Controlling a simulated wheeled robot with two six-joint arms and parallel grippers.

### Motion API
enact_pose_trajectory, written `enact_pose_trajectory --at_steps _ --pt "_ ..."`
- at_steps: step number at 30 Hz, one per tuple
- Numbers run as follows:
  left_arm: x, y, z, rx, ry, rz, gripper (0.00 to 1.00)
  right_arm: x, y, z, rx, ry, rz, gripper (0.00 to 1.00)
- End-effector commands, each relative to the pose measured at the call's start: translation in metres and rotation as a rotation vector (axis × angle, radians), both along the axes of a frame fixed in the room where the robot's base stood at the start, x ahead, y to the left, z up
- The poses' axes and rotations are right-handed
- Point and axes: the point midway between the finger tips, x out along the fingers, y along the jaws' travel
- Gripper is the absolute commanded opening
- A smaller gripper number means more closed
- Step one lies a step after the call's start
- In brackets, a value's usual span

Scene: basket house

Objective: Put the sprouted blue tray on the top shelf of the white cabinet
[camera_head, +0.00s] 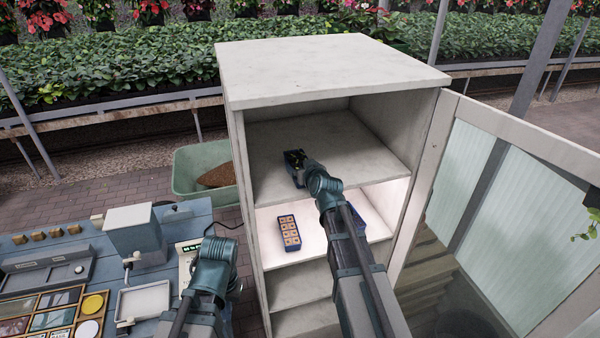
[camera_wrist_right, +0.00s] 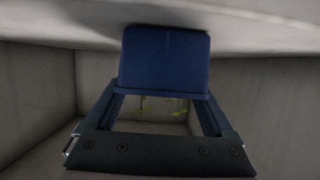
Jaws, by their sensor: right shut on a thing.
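The white cabinet (camera_head: 330,65) stands open in front of me. My right arm reaches into its top compartment. My right gripper (camera_head: 294,160) is shut on the sprouted blue tray (camera_wrist_right: 164,60), which is mostly hidden behind the gripper in the head view. In the right wrist view, the tray sits between the jaws (camera_wrist_right: 160,98), with small yellow-green sprouts beyond its rim. It is at or close against the top shelf (camera_head: 365,150); exact contact is unclear. My left gripper (camera_head: 224,226) is beside the cabinet over the workbench edge; its fingers are not clear.
A blue tray with orange-brown cells (camera_head: 289,233) lies on the lit shelf below, and another blue tray (camera_head: 359,222) is partly behind my arm. The glass door (camera_head: 500,190) is open at the right. A workbench (camera_head: 110,265) and green wheelbarrow (camera_head: 190,170) are at the left.

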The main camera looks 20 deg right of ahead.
Motion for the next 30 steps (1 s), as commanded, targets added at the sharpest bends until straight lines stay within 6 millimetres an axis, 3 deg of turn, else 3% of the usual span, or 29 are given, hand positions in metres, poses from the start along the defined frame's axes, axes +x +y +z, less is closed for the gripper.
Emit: enact_pose_trajectory --at_steps 11,12,13,23,30 --pt "0.000 0.000 -0.004 0.000 0.000 0.000 0.00 0.000 0.000 -0.004 0.000 -0.001 0.000 0.17" --pt "0.000 0.000 -0.003 0.000 0.000 0.000 0.00 0.000 0.000 -0.002 0.000 0.000 0.000 0.94" --pt "0.000 0.000 -0.002 0.000 0.000 0.000 0.00 0.000 0.000 -0.002 0.000 0.000 0.000 1.00" --pt "0.000 0.000 0.004 0.000 0.000 0.000 0.00 0.000 0.000 0.004 0.000 0.000 0.000 1.00" --pt "0.000 0.000 0.020 0.000 0.001 0.000 0.00 -0.046 -0.001 0.020 0.001 0.000 -0.001 1.00"
